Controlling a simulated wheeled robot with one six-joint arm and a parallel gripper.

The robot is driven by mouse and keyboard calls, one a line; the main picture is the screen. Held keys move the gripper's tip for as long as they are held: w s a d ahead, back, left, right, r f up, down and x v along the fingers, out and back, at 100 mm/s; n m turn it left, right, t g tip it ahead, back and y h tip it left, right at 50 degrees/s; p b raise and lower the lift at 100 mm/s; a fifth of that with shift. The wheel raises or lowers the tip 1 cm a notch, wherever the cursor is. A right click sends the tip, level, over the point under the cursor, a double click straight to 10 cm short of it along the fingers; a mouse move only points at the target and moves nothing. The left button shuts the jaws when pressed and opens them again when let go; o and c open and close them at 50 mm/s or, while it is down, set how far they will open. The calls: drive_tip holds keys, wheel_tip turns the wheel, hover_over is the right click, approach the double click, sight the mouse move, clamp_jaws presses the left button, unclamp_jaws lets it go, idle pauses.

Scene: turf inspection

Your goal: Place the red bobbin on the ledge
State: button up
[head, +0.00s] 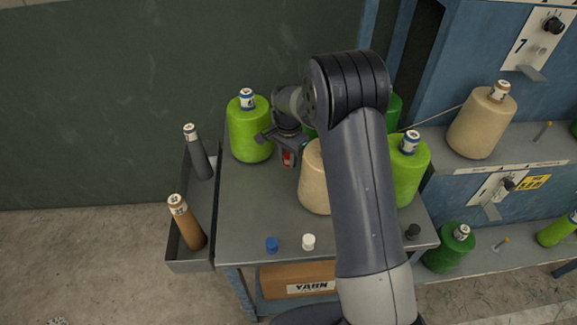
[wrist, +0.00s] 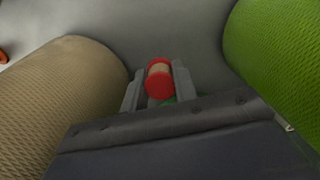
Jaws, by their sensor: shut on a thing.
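The red bobbin (wrist: 158,80) is between the two fingers of my gripper (wrist: 157,88) in the wrist view, its red end facing the camera. In the head view my gripper (head: 287,147) is over the back of the grey table, between a lime green cone and a beige cone. Only a small part of the red bobbin (head: 288,158) shows below it there. My gripper is shut on the bobbin. I cannot tell whether the bobbin touches the tabletop. The blue machine at the right has an upper ledge (head: 467,166) and a lower ledge (head: 480,269); which one is meant is unclear.
A lime green cone (head: 247,135) and a beige cone (head: 312,180) stand close on either side of my gripper. More green cones stand behind my arm. A blue bobbin (head: 271,244) and a white bobbin (head: 308,241) sit at the table's front.

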sight(288, 174)
drive_tip(key=shift+f, duration=2.35)
drive_tip(key=shift+f, duration=0.25)
drive_tip(key=o, duration=0.9)
drive_tip(key=shift+r, duration=0.1)
drive_tip(key=shift+o, duration=0.2)
drive_tip(key=shift+r, duration=0.15)
